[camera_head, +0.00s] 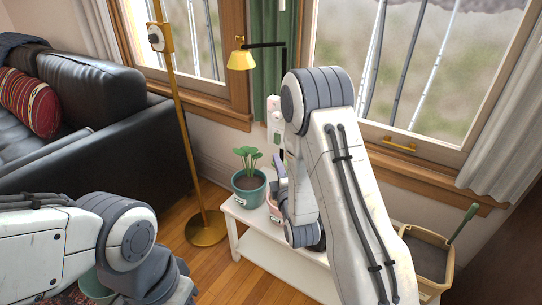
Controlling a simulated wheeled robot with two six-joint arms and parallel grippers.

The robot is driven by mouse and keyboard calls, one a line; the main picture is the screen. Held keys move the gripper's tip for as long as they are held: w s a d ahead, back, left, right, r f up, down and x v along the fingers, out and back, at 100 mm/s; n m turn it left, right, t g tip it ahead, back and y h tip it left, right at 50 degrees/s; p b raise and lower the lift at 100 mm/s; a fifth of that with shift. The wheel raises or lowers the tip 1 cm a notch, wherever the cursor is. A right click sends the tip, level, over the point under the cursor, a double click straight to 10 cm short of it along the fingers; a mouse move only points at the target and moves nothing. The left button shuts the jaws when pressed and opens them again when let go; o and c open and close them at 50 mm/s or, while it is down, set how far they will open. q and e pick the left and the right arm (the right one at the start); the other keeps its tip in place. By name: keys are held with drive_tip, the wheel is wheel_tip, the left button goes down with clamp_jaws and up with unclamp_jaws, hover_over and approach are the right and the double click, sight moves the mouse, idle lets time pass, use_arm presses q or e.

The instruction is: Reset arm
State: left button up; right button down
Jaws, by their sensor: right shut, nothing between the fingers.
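My right arm (350,180) rises from the lower right, bends at a grey elbow near the window, and comes down over a white bench. My right gripper (279,172) is partly hidden behind the arm. It is shut and empty, just right of a green plant in a teal pot (249,190). My left arm (55,245) comes in low from the left and bends down at a grey joint. Its fingers do not show within the frame.
The white bench (255,243) also holds a pink pot (273,207), partly hidden by my right arm. A yellow floor lamp (205,228) and black sofa (110,130) stand left. Another teal pot (96,286) shows below my left arm.

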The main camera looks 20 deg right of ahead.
drive_tip(key=s+a+f+m+g+y, duration=0.1)
drive_tip(key=s+a+m+g+y, duration=0.3)
drive_tip(key=a, duration=0.5)
drive_tip(key=s+a+f+m+g+y, duration=0.1)
drive_tip(key=s+a+g, duration=0.2)
drive_tip(key=a+g, duration=0.35)
drive_tip(key=s+a+r+m+g+h, duration=0.1)
drive_tip(key=s+m+g, duration=0.15)
drive_tip(key=s, duration=0.65)
drive_tip(key=s+a+r+m+g, duration=0.1)
drive_tip(key=s+r+g, duration=0.15)
drive_tip(key=s, duration=0.65)
drive_tip(key=s+a+m+g+h, duration=0.1)
drive_tip(key=s+g, duration=0.2)
drive_tip(key=s, duration=0.5)
wheel_tip(320, 180, up, 29)
drive_tip(key=p, duration=2.9)
drive_tip(key=shift+d+r, duration=0.2)
drive_tip(key=shift+d, duration=0.1)
drive_tip(key=shift+s+m, duration=0.1)
drive_tip(key=shift+m, duration=0.15)
